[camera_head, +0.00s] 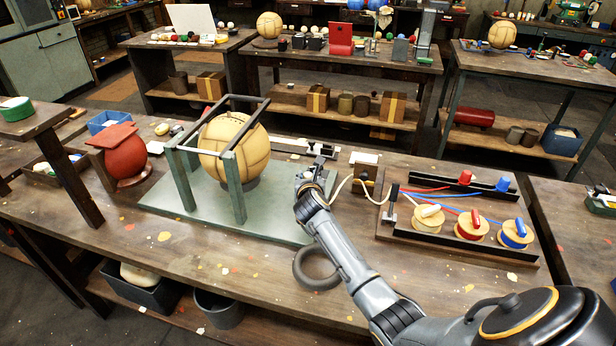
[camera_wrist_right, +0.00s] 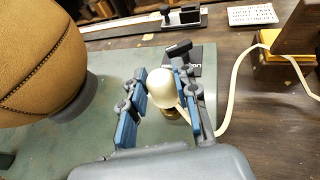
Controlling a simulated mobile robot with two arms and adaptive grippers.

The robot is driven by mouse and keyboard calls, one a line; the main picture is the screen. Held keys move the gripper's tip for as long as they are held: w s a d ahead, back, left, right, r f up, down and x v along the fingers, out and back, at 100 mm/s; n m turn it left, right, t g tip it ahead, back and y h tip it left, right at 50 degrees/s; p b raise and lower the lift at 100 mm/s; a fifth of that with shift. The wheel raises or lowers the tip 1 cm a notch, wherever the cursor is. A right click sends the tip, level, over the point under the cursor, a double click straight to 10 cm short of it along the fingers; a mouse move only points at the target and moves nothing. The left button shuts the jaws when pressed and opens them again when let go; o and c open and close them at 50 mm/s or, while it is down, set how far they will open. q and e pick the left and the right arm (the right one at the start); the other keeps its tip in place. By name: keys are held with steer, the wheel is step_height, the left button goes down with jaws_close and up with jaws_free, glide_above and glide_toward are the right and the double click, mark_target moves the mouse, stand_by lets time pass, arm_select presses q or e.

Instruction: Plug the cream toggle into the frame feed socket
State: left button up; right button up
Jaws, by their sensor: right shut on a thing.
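My right gripper (camera_head: 318,176) is over the right end of the green baseplate (camera_head: 270,225). In the wrist view its blue-padded fingers (camera_wrist_right: 160,84) are closed around a rounded cream toggle (camera_wrist_right: 163,88). A cream cord (camera_wrist_right: 226,112) runs from beside the toggle off to the right. A small brass part shows just under the toggle; I cannot tell whether it belongs to the toggle or to a socket below. A dark labelled block (camera_wrist_right: 204,58) stands behind the fingers. The frame (camera_head: 238,156) stands on the baseplate around a tan leather ball (camera_head: 233,147). My left gripper is out of view.
A rack (camera_head: 470,248) with cream, red and blue spools stands to the right. The cream cord passes a small wooden block (camera_head: 364,183). A dark ring (camera_head: 317,268) lies in front of the baseplate. A red ball (camera_head: 126,158) sits left. The front table edge is mostly free.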

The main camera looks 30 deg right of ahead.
steer(key=shift+f+b, duration=0.45)
steer(key=shift+f, duration=0.65)
stand_by(1.0)
steer(key=o, duration=1.1)
steer(key=shift+o, duration=0.2)
steer(key=shift+s+a, duration=0.1)
steer(key=v, duration=1.1)
steer(key=shift+s+a+r, duration=0.1)
steer(key=shift+s+a, duration=0.1)
steer(key=shift+s, duration=0.05)
